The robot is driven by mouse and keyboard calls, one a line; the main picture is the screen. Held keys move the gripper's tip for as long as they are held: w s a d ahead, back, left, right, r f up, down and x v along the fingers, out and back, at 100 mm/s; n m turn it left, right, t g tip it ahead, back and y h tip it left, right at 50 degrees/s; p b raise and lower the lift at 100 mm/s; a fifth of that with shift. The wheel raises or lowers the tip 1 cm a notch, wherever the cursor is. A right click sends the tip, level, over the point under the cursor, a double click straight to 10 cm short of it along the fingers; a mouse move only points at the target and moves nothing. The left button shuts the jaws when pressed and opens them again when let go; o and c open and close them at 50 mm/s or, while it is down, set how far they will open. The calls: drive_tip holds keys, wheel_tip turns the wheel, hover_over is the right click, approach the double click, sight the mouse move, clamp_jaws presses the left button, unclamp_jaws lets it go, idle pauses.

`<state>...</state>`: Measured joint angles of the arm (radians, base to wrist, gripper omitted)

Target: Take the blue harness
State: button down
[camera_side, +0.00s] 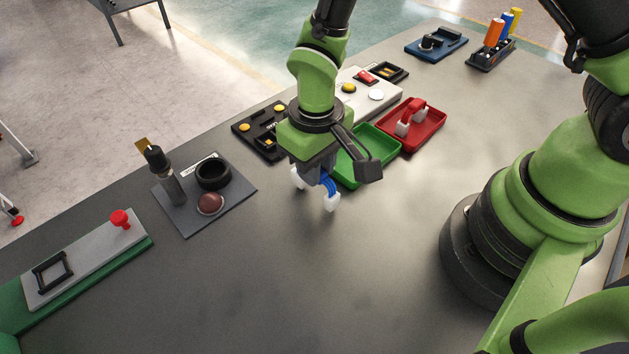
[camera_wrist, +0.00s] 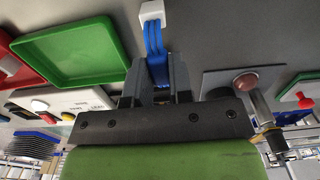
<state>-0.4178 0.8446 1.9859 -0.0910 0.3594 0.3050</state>
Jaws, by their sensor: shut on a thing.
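The blue harness (camera_side: 327,183) is a short bundle of blue wires with white connectors at its ends. My gripper (camera_side: 318,174) is shut on its middle and holds it over the grey table, beside the green tray. One white connector hangs to the left and one to the lower right. In the wrist view the harness (camera_wrist: 154,40) sticks out from between the fingers of my gripper (camera_wrist: 158,82), with a white connector at its far end. The other connector is hidden there.
An empty green tray (camera_side: 365,153) and a red tray (camera_side: 425,137) with a white-ended red harness (camera_side: 412,116) stand behind my gripper. A grey plate (camera_side: 232,199) with a black ring and a dark red dome lies to the left. The table's front middle is clear.

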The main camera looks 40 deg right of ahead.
drive_tip(key=shift+r, duration=2.75)
